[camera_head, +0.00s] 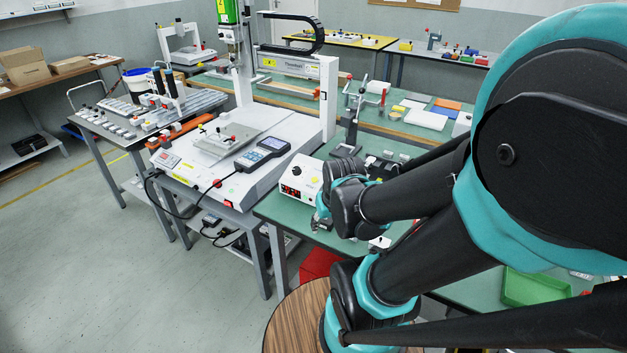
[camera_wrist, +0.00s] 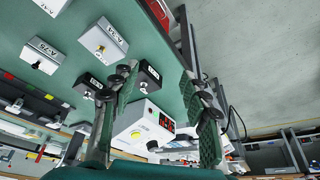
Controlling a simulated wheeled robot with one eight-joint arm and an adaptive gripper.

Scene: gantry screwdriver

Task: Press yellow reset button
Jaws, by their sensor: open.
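A white control box (camera_head: 301,177) with a red lit display stands on the green table, beside the gantry screwdriver machine (camera_head: 262,165). A small yellowish spot shows on the box's upper face. The control box also shows in the wrist view (camera_wrist: 140,124), upside down, between and beyond my gripper's fingers. My gripper (camera_wrist: 160,86) is open and empty, its green pads wide apart. In the head view it sits just right of the control box and is largely hidden by my own arm.
A handheld pendant (camera_head: 262,154) lies on the machine's base. Small labelled switch boxes (camera_wrist: 104,41) stand on the green table. A post stand (camera_head: 350,132) rises behind the control box. A green tray (camera_head: 535,287) is at the lower right. Floor at left is clear.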

